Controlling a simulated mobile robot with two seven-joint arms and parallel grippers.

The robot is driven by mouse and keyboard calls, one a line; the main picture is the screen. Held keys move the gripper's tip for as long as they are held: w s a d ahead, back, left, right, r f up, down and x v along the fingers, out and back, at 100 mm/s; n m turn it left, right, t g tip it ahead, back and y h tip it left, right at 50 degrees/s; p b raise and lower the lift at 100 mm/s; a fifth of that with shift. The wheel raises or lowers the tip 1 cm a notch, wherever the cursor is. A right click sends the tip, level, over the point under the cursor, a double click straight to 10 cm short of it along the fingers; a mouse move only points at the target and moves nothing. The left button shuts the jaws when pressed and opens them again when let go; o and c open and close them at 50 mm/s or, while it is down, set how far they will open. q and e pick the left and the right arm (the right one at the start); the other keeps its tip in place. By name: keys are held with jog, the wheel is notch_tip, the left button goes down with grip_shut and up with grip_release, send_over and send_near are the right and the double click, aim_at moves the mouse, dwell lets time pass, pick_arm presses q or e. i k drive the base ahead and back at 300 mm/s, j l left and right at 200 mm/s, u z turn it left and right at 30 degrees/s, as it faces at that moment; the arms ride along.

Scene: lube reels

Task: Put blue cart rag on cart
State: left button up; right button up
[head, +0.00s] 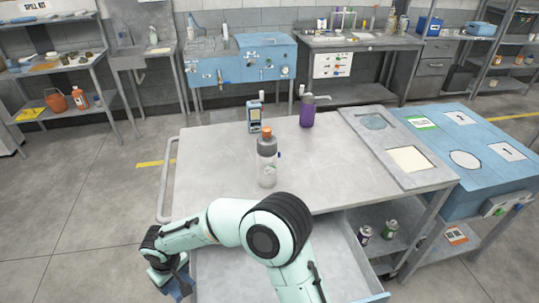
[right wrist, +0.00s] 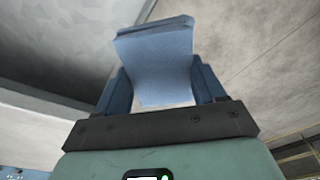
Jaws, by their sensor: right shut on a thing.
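The blue rag (right wrist: 155,55) is a folded light-blue cloth, pinched between the two fingers of my right gripper (right wrist: 162,85) in the right wrist view. Its upper edge stands out past the fingertips. In the head view my right gripper (head: 178,288) is at the lower left, low beside the cart's front left corner, partly cut off by the bottom edge. The rag cannot be told clearly from the fingers there. The grey cart (head: 215,185) has a flat top with a bare left part. My left gripper is not in view.
An open drawer (head: 225,275) juts out at the front. A blue bench (head: 450,190) adjoins on the right. A handle (head: 164,180) runs along the left side.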

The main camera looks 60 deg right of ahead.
aim_at(349, 170)
jog(key=k+l+u, duration=0.65)
jog(key=k+l, duration=1.05)
jog(key=k, duration=0.1)
